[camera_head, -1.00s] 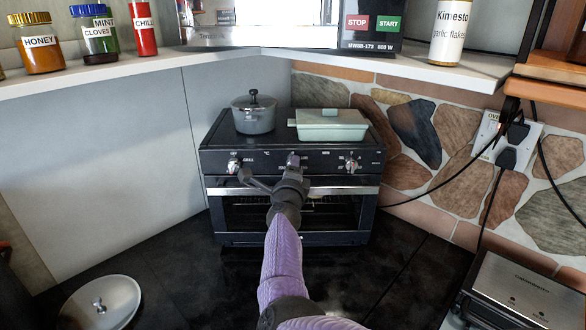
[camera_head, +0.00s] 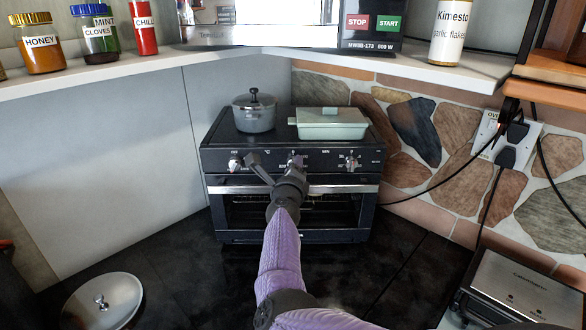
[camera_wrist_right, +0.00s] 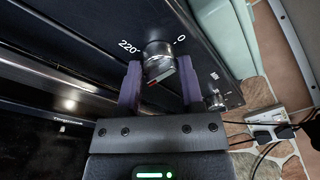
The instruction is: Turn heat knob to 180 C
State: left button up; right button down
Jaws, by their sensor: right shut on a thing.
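The toaster oven (camera_head: 222,160) stands in the corner with a row of three silver knobs on its black front panel. My right gripper (camera_head: 296,166) is at the middle knob and hides most of it in the head view. In the right wrist view the gripper's purple fingers (camera_wrist_right: 160,85) are shut on this heat knob (camera_wrist_right: 159,55), one on each side. The knob has a raised grip with a red mark. "220°" and "0" are printed near it; I cannot tell its exact setting. My left gripper is not in view.
A left knob (camera_head: 235,163) and a right knob (camera_head: 351,163) flank the held one. A grey pot (camera_head: 254,118) and a pale green dish (camera_head: 331,124) stand on the oven. A pan lid (camera_head: 103,300) and a grill (camera_head: 525,290) lie in front at either side.

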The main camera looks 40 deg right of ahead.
jog(key=shift+f, duration=0.2)
jog(key=shift+c, duration=1.3)
grip_release()
jog(key=shift+r, duration=0.1)
jog(key=shift+s+a+r+p, duration=0.1)
jog(key=shift+a+p, duration=0.05)
jog(key=shift+p, duration=0.15)
jog(key=p+v, duration=0.5)
jog(key=v, duration=0.4)
jog(key=shift+s+a, duration=0.25)
